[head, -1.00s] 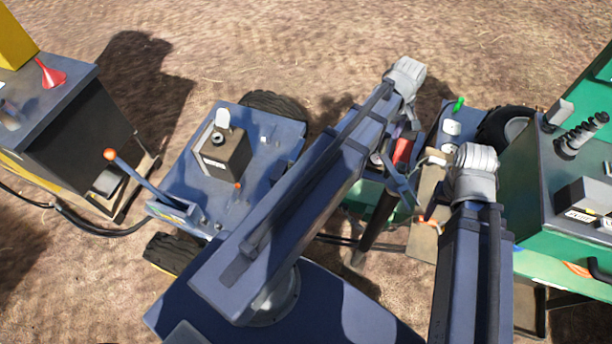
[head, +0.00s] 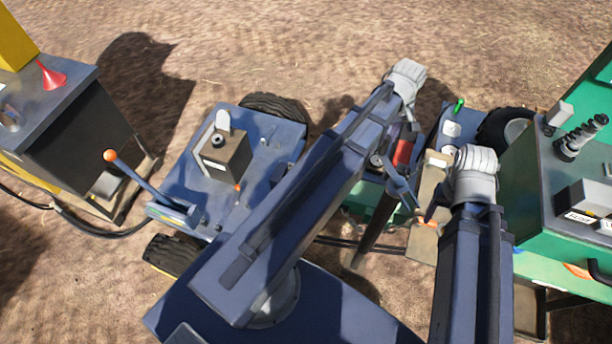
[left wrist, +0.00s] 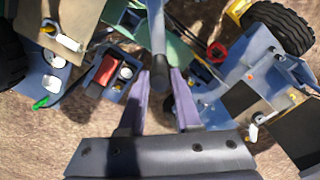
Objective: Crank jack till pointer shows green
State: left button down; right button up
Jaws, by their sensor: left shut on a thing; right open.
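My left gripper (left wrist: 160,88) has its two purple fingers on either side of the dark end of a grey bar (left wrist: 157,30), seemingly the jack's crank handle, and is shut on it.
A blue wheeled cart (head: 180,178) with an orange-knobbed lever (head: 110,155) stands at left. A dark cabinet (head: 75,125) is further left. A green machine (head: 535,205) with a grey top is close to my right arm. Dirt ground is open at the back.

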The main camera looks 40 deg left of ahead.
pick_arm(q)
jog(key=shift+w, duration=0.1)
dwell(0.3)
jog(key=shift+w+d+m, duration=0.45)
jog(key=shift+w+m, duration=0.1)
jog(key=shift+m, duration=0.25)
jog(key=shift+w+d+m, duration=0.55)
jog(key=shift+d+m, duration=0.05)
jog(key=shift+m, duration=0.2)
jog(key=shift+w+d+m, duration=0.45)
jog(key=shift+d+m, duration=0.2)
jog(key=shift+m, duration=0.15)
